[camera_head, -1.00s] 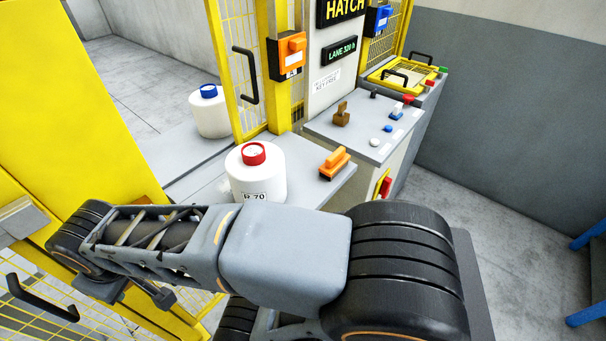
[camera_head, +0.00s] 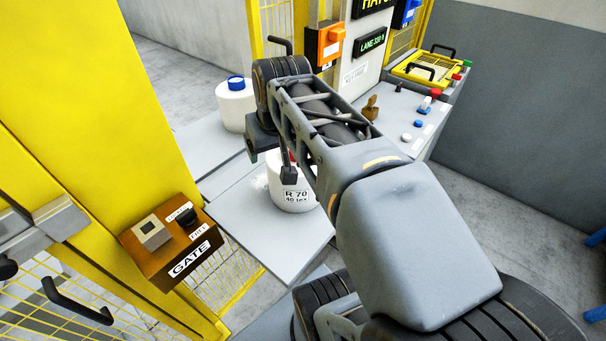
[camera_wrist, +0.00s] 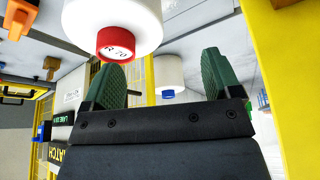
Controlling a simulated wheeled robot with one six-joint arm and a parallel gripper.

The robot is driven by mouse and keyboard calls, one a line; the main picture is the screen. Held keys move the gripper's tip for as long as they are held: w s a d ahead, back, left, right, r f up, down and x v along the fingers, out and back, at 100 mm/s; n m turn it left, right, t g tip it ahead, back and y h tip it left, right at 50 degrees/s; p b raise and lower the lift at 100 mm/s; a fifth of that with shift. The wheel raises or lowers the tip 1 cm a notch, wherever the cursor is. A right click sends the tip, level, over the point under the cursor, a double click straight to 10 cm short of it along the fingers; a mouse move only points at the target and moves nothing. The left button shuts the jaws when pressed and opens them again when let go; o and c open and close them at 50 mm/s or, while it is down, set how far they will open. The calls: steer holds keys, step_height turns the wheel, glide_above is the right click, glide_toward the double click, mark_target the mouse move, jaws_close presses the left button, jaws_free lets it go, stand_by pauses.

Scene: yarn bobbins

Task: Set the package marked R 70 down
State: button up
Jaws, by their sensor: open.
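The package marked R 70 (camera_head: 291,194) is a white bobbin with a red cap, standing upright on a grey shelf (camera_head: 245,226). My arm covers part of its top in the head view. In the wrist view its red cap (camera_wrist: 128,40) and white body (camera_wrist: 105,12) show at the top, by the tip of the left-hand finger. My gripper (camera_wrist: 163,62) is open with its two green fingers apart. Nothing is visibly held between them. In the head view the gripper is close by the package top and mostly hidden behind my arm.
A second white bobbin with a blue cap (camera_head: 236,103) stands behind. A brown GATE box (camera_head: 172,241) and a yellow panel (camera_head: 95,80) are at the left. A console with small knobs (camera_head: 408,120) is at the right. The shelf front left of the package is bare.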

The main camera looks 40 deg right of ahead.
steer(key=shift+o, duration=0.7)
steer(key=d+r+m, duration=0.1)
steer(key=d+r, duration=0.3)
steer(key=d, duration=0.2)
steer(key=shift+s+r+m+h+b, duration=0.25)
steer(key=shift+s+m+h+b, duration=0.05)
steer(key=shift+m, duration=0.1)
steer(key=x, duration=0.4)
steer(key=d+x, duration=0.1)
steer(key=x, duration=0.2)
steer(key=shift+r, duration=0.15)
steer(key=shift+p+x, duration=0.4)
steer(key=shift+x, duration=2.55)
steer(key=shift+s, duration=0.1)
jaws_close()
steer(key=shift+r, duration=0.15)
